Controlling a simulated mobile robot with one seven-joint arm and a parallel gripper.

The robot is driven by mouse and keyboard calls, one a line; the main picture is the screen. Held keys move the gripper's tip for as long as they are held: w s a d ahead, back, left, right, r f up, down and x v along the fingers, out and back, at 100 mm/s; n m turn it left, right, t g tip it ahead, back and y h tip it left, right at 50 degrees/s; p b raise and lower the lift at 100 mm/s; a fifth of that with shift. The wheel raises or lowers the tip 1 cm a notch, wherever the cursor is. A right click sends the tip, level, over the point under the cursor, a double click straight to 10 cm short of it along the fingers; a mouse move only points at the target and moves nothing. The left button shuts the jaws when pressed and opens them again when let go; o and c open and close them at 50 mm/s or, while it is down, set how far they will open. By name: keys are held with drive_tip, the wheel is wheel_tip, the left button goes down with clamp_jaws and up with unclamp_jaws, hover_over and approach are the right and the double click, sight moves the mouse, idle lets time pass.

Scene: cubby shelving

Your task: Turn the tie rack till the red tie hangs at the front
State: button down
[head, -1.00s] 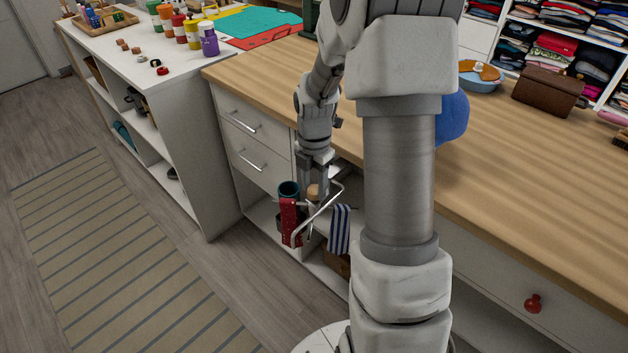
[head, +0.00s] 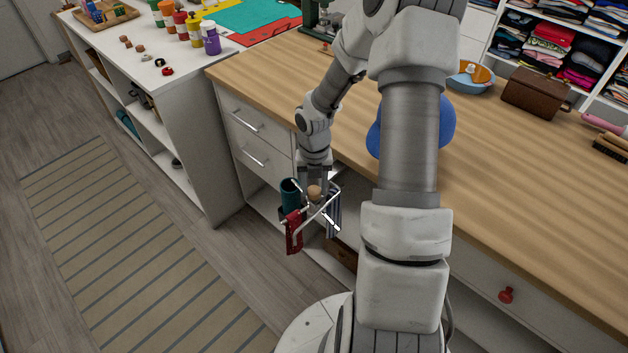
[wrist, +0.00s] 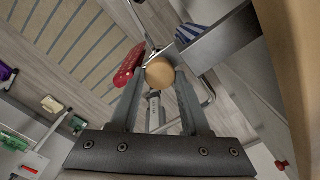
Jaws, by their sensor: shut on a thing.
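The tie rack (head: 325,205) has thin pale metal arms around a round wooden knob (head: 314,192). It stands low in the open bay under the wooden worktop. A red tie (head: 294,232) hangs from an arm at the near left of the rack. A blue-and-white striped tie (head: 333,213) hangs to the right, partly behind an arm. My gripper (head: 313,186) points down and is shut on the knob. In the wrist view the knob (wrist: 160,73) sits between my two fingers, with the red tie (wrist: 129,66) to the left and the striped tie (wrist: 189,33) above right.
The worktop edge (head: 345,153) is above and behind. Drawers (head: 258,140) are to the left. The floor in front, with a striped rug (head: 130,250), is clear.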

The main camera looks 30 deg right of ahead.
drive_tip(key=shift+n, duration=0.3)
drive_tip(key=shift+c, duration=1.9)
unclamp_jaws()
